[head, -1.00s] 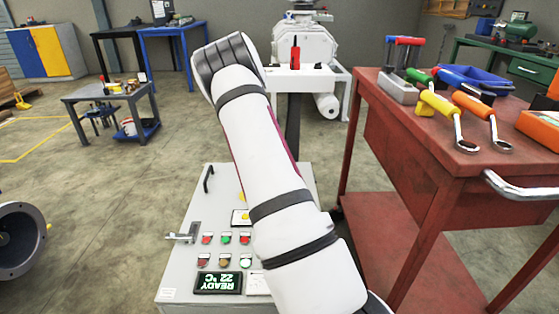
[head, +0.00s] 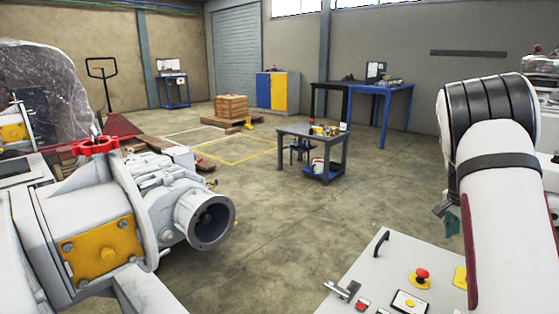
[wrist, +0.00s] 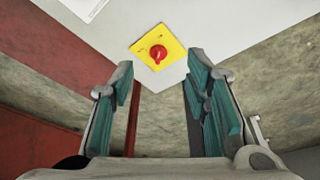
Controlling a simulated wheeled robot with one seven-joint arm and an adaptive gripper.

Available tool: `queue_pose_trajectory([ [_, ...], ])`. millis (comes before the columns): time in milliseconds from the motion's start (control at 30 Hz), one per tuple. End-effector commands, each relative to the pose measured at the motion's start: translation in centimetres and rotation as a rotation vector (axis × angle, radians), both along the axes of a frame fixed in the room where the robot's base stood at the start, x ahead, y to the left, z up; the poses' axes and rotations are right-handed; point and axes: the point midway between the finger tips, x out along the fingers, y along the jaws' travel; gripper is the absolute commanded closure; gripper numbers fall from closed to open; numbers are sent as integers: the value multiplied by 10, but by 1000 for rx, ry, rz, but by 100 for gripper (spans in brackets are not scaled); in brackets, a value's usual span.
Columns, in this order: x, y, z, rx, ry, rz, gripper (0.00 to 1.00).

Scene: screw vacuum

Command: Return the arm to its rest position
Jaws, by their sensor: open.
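My arm (head: 497,190) is raised at the right of the head view, bent at a dark-banded joint. My gripper (wrist: 160,72) shows in the wrist view with its two teal-padded fingers spread wide and nothing between them. In the head view only a small teal and grey part of the gripper (head: 451,220) shows behind the arm. Beyond the fingertips in the wrist view is a light grey panel with a red knob on a yellow square plate (wrist: 158,50). The fingers appear apart from it.
The grey control cabinet (head: 375,265) with a red button (head: 421,274) stands below the arm. A large pump (head: 100,225) with a red handwheel fills the left. A small cart (head: 312,135) stands further back. Floor between is open. A red surface (wrist: 45,110) lies left in the wrist view.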

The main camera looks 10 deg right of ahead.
Motion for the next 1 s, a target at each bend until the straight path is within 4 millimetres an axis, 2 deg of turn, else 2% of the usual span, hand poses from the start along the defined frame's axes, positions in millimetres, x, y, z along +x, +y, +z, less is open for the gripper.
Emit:
queue_pose_trajectory([
  [33,-3,24,21,27,-8,42,57],
  [200,-23,96,70,112,-7,200,57],
  [367,-53,164,110,178,1,370,57],
  [500,-89,221,137,224,11,530,57],
  [733,-163,302,167,271,42,808,57],
  [900,-227,350,175,280,77,1017,57],
  [1000,-265,371,172,277,105,1136,57],
])
